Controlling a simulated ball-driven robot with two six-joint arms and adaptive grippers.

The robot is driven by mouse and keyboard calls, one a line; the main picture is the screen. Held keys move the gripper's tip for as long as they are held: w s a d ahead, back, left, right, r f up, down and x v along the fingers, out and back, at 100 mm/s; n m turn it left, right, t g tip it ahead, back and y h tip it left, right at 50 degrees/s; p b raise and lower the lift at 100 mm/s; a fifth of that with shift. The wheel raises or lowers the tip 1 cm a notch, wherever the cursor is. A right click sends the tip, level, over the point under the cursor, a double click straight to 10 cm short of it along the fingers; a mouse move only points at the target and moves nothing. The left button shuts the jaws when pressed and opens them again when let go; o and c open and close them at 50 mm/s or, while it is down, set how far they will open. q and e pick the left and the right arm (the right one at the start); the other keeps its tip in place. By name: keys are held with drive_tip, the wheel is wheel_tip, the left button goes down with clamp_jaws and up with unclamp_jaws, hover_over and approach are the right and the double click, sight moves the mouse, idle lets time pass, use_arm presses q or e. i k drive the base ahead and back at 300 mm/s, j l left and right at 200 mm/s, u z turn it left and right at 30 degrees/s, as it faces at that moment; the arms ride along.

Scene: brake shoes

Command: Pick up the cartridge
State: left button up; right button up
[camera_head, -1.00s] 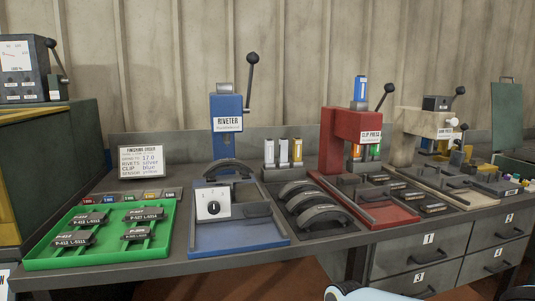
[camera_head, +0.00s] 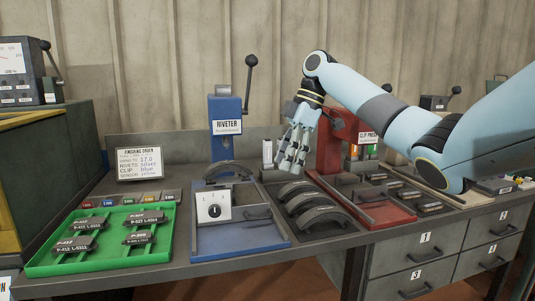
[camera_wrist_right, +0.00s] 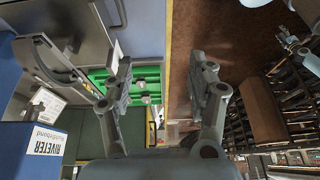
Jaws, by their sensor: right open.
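A pale cartridge (camera_head: 267,152) stands upright behind the brake shoes, right of the blue riveter (camera_head: 226,118). My right gripper (camera_head: 291,166) points down just right of that cartridge and hides the spot where other cartridges stood. Its fingers are apart with nothing seen between them. In the right wrist view the open fingers (camera_wrist_right: 165,75) frame the bench edge and part of the green tray; no cartridge shows there. A small light blue and grey arm end (camera_wrist_right: 296,48) at the right of that view looks like my left gripper, too small to read.
Several curved brake shoes (camera_head: 310,205) lie below my right gripper. The red clip press (camera_head: 335,145) stands close to its right, partly behind my arm. A green tray (camera_head: 100,262) with labelled parts is at left. A finishing order sign (camera_head: 139,164) stands behind it.

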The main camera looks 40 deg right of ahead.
sight(266, 143)
drive_tip(key=i+l, duration=0.35)
drive_tip(key=l, duration=0.15)
drive_tip(key=i+l, duration=0.35)
drive_tip(key=l, duration=0.15)
drive_tip(key=i+l, duration=0.35)
drive_tip(key=l, duration=0.15)
